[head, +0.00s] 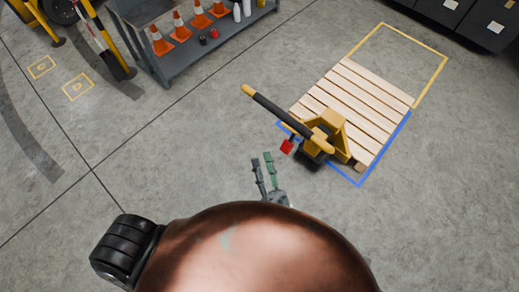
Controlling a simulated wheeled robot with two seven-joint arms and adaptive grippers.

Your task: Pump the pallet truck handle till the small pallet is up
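The small pallet (362,100) of pale wooden slats lies on the floor at the right, partly inside a blue outline. The yellow pallet truck (337,128) stands at its near end. Its handle (272,107) is a dark bar with yellow ends, slanting from upper left to lower right. A small red part (287,147) shows beside the truck. My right gripper (262,159) is left of and below the handle, clear of it in the picture. Its two fingers are apart with nothing between them. My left gripper is out of view. Whether the pallet is raised is hard to tell from above.
A grey shelf cart (190,50) with orange cones and bottles stands at the upper left. A yellow machine (105,40) is left of it. Dark cabinets (470,22) line the upper right. A yellow floor outline (430,85) lies beyond the pallet. The surrounding concrete is clear.

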